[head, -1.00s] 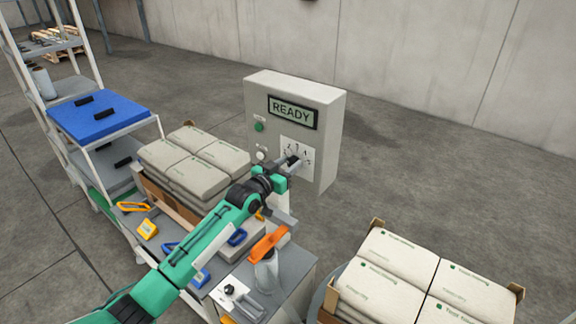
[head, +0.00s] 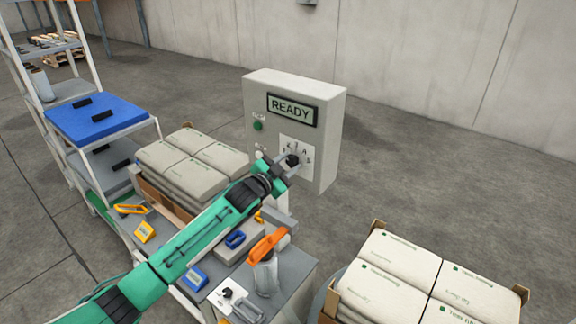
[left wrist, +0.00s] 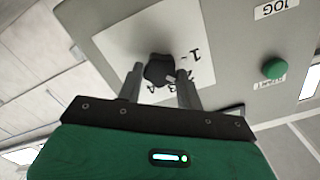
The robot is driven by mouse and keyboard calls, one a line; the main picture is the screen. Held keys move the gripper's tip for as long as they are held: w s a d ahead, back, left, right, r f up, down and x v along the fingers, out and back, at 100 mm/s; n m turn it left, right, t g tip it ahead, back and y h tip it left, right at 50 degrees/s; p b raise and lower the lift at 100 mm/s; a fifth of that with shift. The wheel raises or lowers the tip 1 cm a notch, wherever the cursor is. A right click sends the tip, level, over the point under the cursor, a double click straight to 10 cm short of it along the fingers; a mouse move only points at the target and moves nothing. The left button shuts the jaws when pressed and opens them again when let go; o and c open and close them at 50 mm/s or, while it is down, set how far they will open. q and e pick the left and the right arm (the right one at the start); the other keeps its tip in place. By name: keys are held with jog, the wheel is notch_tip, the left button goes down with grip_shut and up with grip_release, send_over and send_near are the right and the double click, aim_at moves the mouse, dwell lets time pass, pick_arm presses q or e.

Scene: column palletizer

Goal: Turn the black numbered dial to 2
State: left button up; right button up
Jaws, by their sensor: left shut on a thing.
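The black dial (head: 292,160) sits on a white numbered plate (head: 307,145) on the front of the grey control box (head: 331,140). My left gripper (head: 286,166) is at the dial, its jaws shut on it. In the left wrist view, the dial (left wrist: 158,70) is between the two grey fingers of my left gripper (left wrist: 159,82). A "1" on the plate (left wrist: 115,50) shows beside the dial there; other numbers are partly hidden by fingers. I cannot read which number the dial points to. My right gripper is not in view.
The box has a READY screen (head: 293,110) and a green button (head: 258,126), also seen in the wrist view (left wrist: 275,69). Stacked sacks (head: 190,160) stand close left of it, more sacks (head: 400,275) at lower right. Orange-handled equipment (head: 267,245) stands below my arm.

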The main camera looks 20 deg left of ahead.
pick_arm(q)
jog(key=shift+f, duration=0.1)
dwell(0.4)
jog(key=o, duration=1)
jog(key=shift+s, duration=0.1)
jog(key=shift+s+a, duration=0.15)
jog(key=shift+s, duration=0.1)
jog(key=shift+b+v, duration=2.4)
jog(key=shift+v, duration=4.15)
